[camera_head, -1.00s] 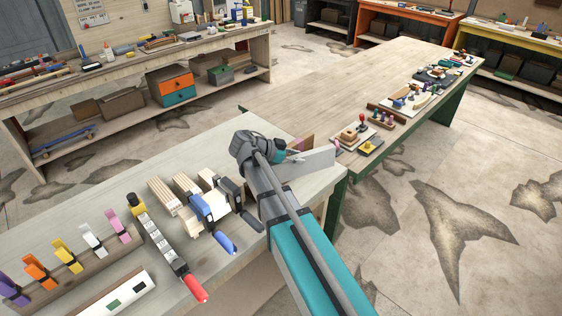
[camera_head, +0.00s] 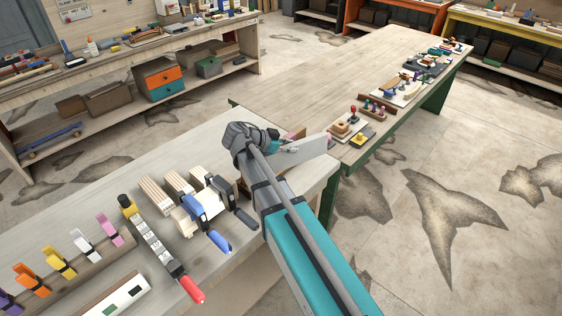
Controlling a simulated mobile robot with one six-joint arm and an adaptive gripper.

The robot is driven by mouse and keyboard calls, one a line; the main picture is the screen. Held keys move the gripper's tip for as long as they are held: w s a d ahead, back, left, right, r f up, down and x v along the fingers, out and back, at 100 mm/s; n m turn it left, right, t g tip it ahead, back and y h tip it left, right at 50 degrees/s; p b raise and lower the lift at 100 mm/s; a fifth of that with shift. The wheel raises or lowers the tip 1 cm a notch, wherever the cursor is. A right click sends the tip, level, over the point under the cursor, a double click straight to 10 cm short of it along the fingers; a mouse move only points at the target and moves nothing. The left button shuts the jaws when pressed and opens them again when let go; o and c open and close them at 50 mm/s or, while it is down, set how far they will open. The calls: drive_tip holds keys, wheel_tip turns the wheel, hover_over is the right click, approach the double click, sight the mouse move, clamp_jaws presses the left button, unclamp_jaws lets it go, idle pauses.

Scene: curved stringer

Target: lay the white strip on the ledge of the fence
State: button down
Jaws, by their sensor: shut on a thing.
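My gripper (camera_head: 276,143) is over the right end of the near bench, its fingers small and partly hidden by my wrist. It is shut, and a pale flat piece (camera_head: 304,151) extends right from it, on edge. This looks like the white strip, but I cannot be sure. A brown piece (camera_head: 298,134) shows just behind, and may be part of the fence. Its ledge is not clear, and I cannot tell whether the pale piece touches anything. A long white piece with green patches and a brown edge (camera_head: 124,297) lies at the bench's front left.
Coloured spring clamps (camera_head: 83,243) stand in a row on the near bench (camera_head: 60,215). A red-handled bar clamp (camera_head: 160,252), wood blocks (camera_head: 155,195) and a blue-handled clamp (camera_head: 217,238) lie left of my arm. A longer bench (camera_head: 310,85) with small items stands beyond.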

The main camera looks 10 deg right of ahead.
sight(300, 150)
drive_tip(key=d+r+n+t+y+p, duration=0.1)
drive_tip(key=d+r+n+t+p, duration=0.2)
drive_tip(key=r+p, duration=0.6)
drive_tip(key=shift+s+d+r+t, duration=0.15)
drive_tip(key=shift+s+r+t, duration=0.05)
drive_tip(key=shift+r+t, duration=0.3)
drive_tip(key=shift+f, duration=0.1)
drive_tip(key=w+a+f+b, duration=0.3)
drive_tip(key=w+f+b, duration=0.5)
drive_tip(key=w, duration=0.4)
drive_tip(key=shift+w+f+b, duration=0.4)
drive_tip(key=shift+f, duration=0.1)
drive_tip(key=shift+w+f+b, duration=0.2)
drive_tip(key=shift+f+b, duration=0.8)
drive_tip(key=shift+b, duration=0.05)
drive_tip(key=shift+w+f+b, duration=0.15)
drive_tip(key=shift+f+b, duration=0.85)
